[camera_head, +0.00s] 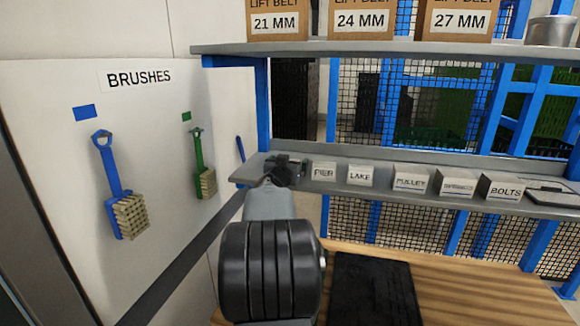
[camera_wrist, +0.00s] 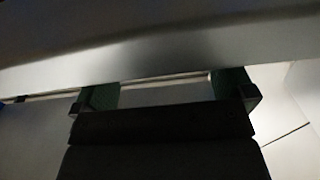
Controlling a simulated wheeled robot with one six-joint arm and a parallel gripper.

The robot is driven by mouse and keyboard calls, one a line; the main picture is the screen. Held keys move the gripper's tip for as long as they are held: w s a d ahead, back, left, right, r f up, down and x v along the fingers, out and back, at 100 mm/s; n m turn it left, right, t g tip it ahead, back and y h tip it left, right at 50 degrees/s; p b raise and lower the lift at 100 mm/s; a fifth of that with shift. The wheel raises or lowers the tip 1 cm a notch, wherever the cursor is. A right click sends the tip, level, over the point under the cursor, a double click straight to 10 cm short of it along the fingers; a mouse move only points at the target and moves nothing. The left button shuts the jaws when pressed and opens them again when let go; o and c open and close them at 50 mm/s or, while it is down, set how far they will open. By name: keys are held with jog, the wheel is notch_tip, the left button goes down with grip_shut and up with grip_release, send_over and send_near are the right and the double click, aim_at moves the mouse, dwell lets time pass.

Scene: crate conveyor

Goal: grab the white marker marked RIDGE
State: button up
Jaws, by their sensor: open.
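No marker with the word RIDGE is readable in either view. White blocks marked PIER (camera_head: 324,172) and LAKE (camera_head: 360,176) stand on the lower grey shelf in the head view. My gripper (camera_head: 285,170) is at the left end of that shelf, left of PIER, and covers what is behind it. In the wrist view my gripper (camera_wrist: 165,90) has its two green-padded fingers apart. A pale strip shows between them; I cannot tell whether it is a marker or part of the shelf.
The lower shelf (camera_head: 400,188) also holds boxes marked PULLEY (camera_head: 410,179) and BOLTS (camera_head: 502,187). An upper shelf (camera_head: 350,47) with cartons runs above. Left is a white board (camera_head: 60,160) with hanging brushes. A wooden bench (camera_head: 460,290) with a black mat (camera_head: 372,290) is below.

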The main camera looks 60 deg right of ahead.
jog(key=shift+x, duration=1.4)
jog(key=c, duration=0.9)
